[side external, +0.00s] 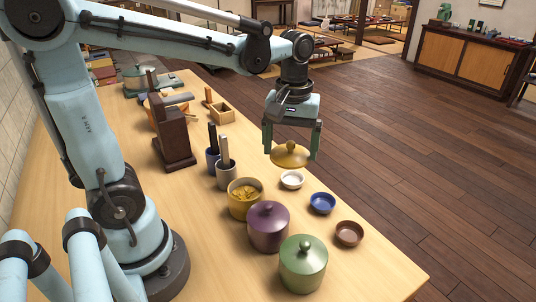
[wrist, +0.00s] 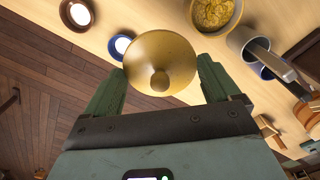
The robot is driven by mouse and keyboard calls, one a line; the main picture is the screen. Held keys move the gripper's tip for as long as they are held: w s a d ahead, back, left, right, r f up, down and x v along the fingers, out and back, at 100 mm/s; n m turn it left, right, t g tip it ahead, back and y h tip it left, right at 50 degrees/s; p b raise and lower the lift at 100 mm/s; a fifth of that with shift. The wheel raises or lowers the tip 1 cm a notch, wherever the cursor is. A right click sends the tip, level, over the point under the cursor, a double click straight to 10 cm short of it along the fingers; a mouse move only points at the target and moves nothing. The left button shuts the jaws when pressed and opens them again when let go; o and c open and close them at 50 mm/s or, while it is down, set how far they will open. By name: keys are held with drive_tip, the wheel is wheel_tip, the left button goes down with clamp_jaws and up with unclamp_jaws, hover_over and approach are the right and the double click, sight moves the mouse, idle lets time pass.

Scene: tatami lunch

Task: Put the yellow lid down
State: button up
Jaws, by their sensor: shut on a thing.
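The yellow lid (side external: 290,155) is a round domed disc with a knob on top. My gripper (side external: 291,150) is shut on it and holds it in the air near the table's right edge, by the small white bowl. In the wrist view the lid (wrist: 160,58) sits between the two green fingers of my gripper (wrist: 160,85), knob towards me. The yellow pot (side external: 243,207) stands open on the table to the lower left of the lid, with yellow food inside. It also shows at the top of the wrist view (wrist: 213,14).
A purple lidded pot (side external: 268,227) and a green lidded pot (side external: 303,264) stand in front. White (side external: 292,179), blue (side external: 322,203) and brown (side external: 349,233) bowls line the right edge. Utensil cups (side external: 226,174) and a dark wooden stand (side external: 174,138) are to the left.

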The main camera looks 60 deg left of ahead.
drive_tip(key=w+a+f, duration=0.3)
drive_tip(key=w+a, duration=0.1)
hover_over(270, 165)
wheel_tip(270, 165, down, 7)
drive_tip(key=shift+d+r, duration=0.1)
drive_tip(key=shift+d, duration=0.05)
drive_tip(key=shift+f, duration=2.05)
drive_tip(key=shift+f, duration=0.2)
drive_tip(key=o, duration=0.8)
drive_tip(key=shift+r, duration=0.1)
